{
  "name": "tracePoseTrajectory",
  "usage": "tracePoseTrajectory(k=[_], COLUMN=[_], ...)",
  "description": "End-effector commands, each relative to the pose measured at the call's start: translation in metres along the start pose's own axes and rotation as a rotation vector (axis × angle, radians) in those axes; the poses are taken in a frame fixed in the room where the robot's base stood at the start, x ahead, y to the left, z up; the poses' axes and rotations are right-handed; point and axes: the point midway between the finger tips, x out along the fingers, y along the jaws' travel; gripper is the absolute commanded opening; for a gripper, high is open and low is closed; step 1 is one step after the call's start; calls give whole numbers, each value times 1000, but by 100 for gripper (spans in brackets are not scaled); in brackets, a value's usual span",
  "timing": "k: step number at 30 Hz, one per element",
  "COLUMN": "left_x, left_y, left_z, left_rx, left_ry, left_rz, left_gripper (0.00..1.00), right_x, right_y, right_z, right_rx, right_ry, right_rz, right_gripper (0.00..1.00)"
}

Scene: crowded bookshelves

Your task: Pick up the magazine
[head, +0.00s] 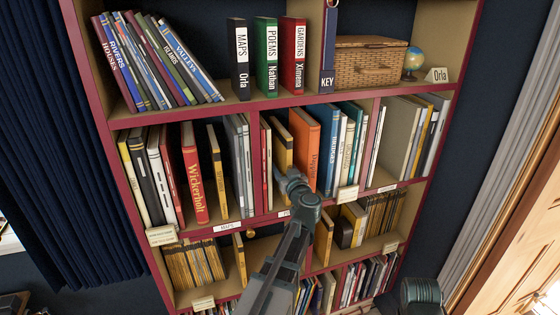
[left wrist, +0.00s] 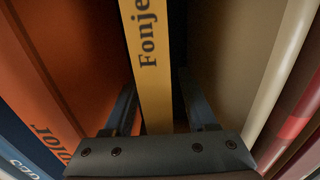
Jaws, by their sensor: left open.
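A yellow-spined volume, lettered "Fonje..." in the left wrist view (left wrist: 152,50), stands upright in the middle shelf row; it also shows in the head view (head: 281,150). I cannot tell from its spine alone whether it is the magazine. My left gripper (head: 290,180) is at its lower front. In the left wrist view, the gripper (left wrist: 160,105) is open, with one finger on each side of the yellow spine. Whether the fingers touch it is unclear. The arm hides the spine's lower part in the head view. My right gripper is not in view.
An orange book (head: 304,145) stands close beside the yellow one. A dark gap and a beige panel (left wrist: 235,60) lie on its other side. Several thin volumes (head: 150,60) lean on the upper left shelf. A wicker basket (head: 368,68) and a small globe (head: 413,60) sit upper right.

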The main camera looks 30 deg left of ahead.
Motion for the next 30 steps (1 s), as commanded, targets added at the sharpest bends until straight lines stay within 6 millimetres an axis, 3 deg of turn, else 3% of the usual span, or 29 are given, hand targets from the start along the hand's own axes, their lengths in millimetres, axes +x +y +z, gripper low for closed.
tracePoseTrajectory(k=[6,16,30], left_x=[2,1,1], left_y=[0,0,0], left_z=[0,0,0], left_rx=[0,0,0], left_ry=[0,0,0], left_rz=[0,0,0], left_gripper=[57,0,0], right_x=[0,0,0], right_y=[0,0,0], right_z=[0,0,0], right_rx=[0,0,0], right_ry=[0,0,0], right_rz=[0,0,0], right_gripper=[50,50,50])
